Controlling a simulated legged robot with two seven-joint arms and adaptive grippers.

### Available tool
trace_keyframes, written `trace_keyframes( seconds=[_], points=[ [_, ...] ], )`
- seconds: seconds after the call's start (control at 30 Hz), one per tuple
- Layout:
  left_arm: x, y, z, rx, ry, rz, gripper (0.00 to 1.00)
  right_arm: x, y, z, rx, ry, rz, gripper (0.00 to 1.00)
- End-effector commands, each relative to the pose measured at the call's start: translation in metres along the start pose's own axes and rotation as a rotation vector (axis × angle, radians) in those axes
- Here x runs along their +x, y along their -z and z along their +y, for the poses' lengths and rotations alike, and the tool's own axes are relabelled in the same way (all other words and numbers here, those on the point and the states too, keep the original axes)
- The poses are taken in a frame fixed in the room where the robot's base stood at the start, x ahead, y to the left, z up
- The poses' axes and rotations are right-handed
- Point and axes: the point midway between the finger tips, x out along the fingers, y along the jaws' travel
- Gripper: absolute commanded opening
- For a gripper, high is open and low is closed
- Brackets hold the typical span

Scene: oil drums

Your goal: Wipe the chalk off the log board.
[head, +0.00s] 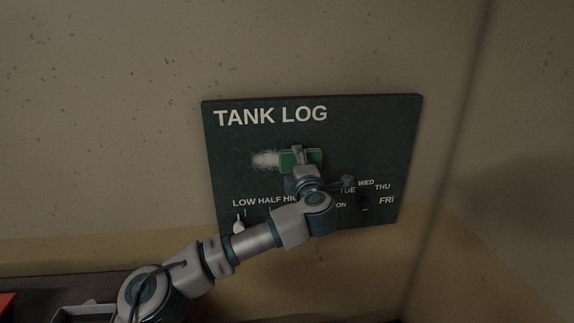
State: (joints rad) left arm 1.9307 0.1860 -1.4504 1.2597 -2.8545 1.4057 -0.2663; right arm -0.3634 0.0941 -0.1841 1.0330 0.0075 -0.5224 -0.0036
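The dark green log board (370,125) hangs on the wall, headed "TANK LOG". A white chalk smear (266,160) shows on its upper middle. My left gripper (300,158) is in front of the board, shut on a green eraser-like block (288,160). The block lies at the right end of the smear and seems to be against the board; the exact contact is hidden. Any chalk behind the block and gripper is hidden. My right gripper is not in view.
A pale lever or knob (238,227) is below the "LOW HALF" lettering. Day labels (383,187) run around the board's lower right, partly hidden by my arm. A red object (5,302) and a grey tray-like thing (82,314) are at the bottom left. A wall corner is at right.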

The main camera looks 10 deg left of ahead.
Motion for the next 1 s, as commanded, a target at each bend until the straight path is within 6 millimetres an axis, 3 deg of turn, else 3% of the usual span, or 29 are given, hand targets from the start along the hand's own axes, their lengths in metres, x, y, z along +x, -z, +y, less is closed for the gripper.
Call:
trace_keyframes(
  seconds=[0.5,0.83,1.0],
  points=[
    [0.005,0.036,-0.004,-0.005,0.002,0.005,0.29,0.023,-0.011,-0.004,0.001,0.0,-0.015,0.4],
    [0.006,0.05,-0.003,-0.003,0.003,0.006,0.29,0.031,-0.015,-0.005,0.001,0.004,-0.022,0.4],
    [0.006,0.068,-0.005,-0.005,0.004,0.007,0.29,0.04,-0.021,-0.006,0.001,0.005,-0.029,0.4]
  ],
)
